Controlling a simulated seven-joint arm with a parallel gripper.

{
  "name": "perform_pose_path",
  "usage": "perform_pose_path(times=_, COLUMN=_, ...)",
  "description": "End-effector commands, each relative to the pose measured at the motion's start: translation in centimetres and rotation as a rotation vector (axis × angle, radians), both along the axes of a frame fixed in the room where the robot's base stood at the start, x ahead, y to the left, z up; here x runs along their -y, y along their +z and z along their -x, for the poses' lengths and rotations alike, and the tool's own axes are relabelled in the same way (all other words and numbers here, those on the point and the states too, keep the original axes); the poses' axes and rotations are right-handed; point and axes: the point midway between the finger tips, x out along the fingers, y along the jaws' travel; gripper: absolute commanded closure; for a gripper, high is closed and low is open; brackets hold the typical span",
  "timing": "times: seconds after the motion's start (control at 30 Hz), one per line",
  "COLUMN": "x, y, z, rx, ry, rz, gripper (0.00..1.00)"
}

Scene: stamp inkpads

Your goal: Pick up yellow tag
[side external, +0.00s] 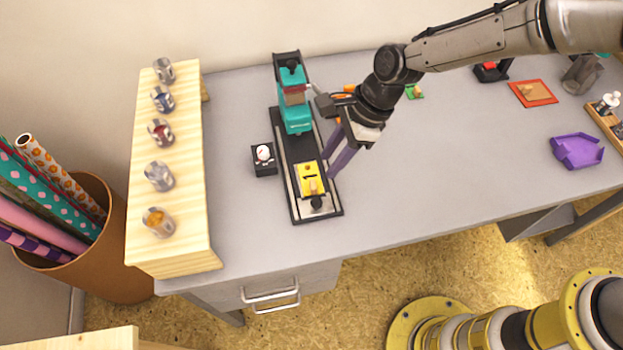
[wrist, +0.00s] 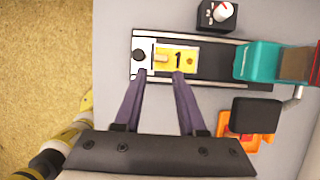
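The yellow tag (side external: 311,180) lies flat on the near end of a dark railed base (side external: 294,207). In the wrist view the yellow tag (wrist: 177,59) shows a black "1" mark and a small light wooden peg on it. My gripper (side external: 332,160) is just right of the tag in the side view, and its purple fingers point down toward the base. In the wrist view my gripper (wrist: 158,77) has its two fingers apart, with the tips at the tag's near edge and nothing between them. I cannot tell if the tips touch the tag.
A teal press (side external: 295,102) stands at the far end of the base. A black box with a white dial (side external: 264,158) sits left of the base. A wooden shelf (side external: 190,215) with several metal cans is at the left. A purple tray (side external: 577,151) lies right.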

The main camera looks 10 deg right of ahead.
Motion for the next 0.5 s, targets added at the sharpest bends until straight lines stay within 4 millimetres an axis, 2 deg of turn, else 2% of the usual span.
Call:
perform_pose_path(times=0.1, x=-0.7, y=-1.7, z=0.0, rx=0.0, ry=0.002, rz=0.001, gripper=0.6)
perform_pose_path(times=0.37, x=-1.4, y=-3.4, z=-0.1, rx=0.0, ry=0.0, rz=0.0, gripper=0.6)
perform_pose_path(times=0.5, x=-2.0, y=-5.3, z=-0.1, rx=-0.001, ry=0.001, rz=0.002, gripper=0.6)
